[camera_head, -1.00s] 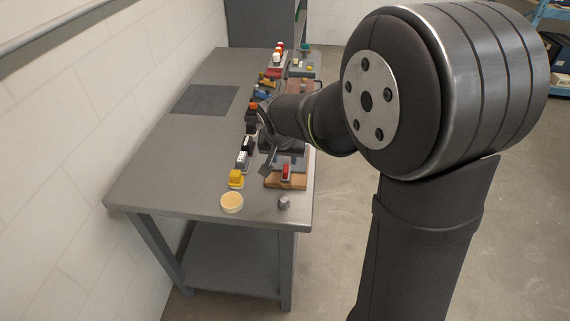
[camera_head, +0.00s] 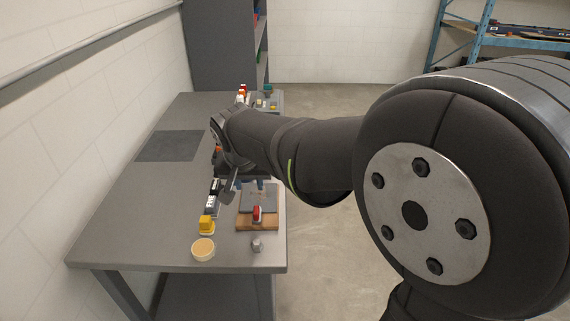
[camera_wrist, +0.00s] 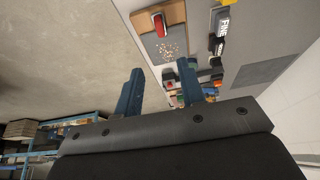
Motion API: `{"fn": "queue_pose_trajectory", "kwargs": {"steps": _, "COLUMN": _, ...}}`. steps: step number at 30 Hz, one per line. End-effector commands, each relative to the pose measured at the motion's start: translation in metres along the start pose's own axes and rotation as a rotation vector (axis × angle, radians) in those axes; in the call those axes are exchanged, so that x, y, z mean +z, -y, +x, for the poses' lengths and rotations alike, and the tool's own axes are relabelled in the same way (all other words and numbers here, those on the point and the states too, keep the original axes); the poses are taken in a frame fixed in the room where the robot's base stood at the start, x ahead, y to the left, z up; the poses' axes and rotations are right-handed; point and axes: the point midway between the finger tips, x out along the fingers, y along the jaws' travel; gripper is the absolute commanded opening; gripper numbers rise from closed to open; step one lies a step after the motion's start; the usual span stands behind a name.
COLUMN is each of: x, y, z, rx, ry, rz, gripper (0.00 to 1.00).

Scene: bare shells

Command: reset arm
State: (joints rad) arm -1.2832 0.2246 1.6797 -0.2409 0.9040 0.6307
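My gripper (camera_wrist: 158,85) shows in the wrist view as two blue-grey fingers standing apart, with nothing between them. In the head view my arm reaches over the right side of the grey table (camera_head: 130,205), and the gripper is partly hidden by my wrist. Near it are a wooden board with a grey plate (camera_head: 258,223) and a red-and-white item (camera_head: 257,214) on it. The board also shows at the top of the wrist view (camera_wrist: 143,20), with small bits scattered on the grey plate.
A yellow block (camera_head: 206,225), a round cream dish (camera_head: 203,249) and a small grey piece (camera_head: 257,245) lie near the front edge. A dark mat (camera_head: 170,146) lies at the left, with clear tabletop around it. A wall is at left; blue shelving (camera_head: 478,40) stands at back right.

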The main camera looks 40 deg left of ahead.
Motion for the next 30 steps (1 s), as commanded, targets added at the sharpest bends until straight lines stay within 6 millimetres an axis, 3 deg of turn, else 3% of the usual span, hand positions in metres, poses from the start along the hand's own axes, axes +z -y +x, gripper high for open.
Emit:
{"fn": "queue_pose_trajectory", "kwargs": {"steps": 5, "x": 0.001, "y": 0.0, "z": 0.016, "rx": 0.002, "ry": 0.003, "rz": 0.0, "gripper": 0.36}}
{"fn": "queue_pose_trajectory", "kwargs": {"steps": 21, "x": 0.001, "y": -0.001, "z": 0.116, "rx": 0.003, "ry": 0.004, "rz": -0.001, "gripper": 0.36}}
{"fn": "queue_pose_trajectory", "kwargs": {"steps": 30, "x": 0.001, "y": -0.001, "z": 0.16, "rx": 0.002, "ry": 0.003, "rz": -0.001, "gripper": 0.36}}
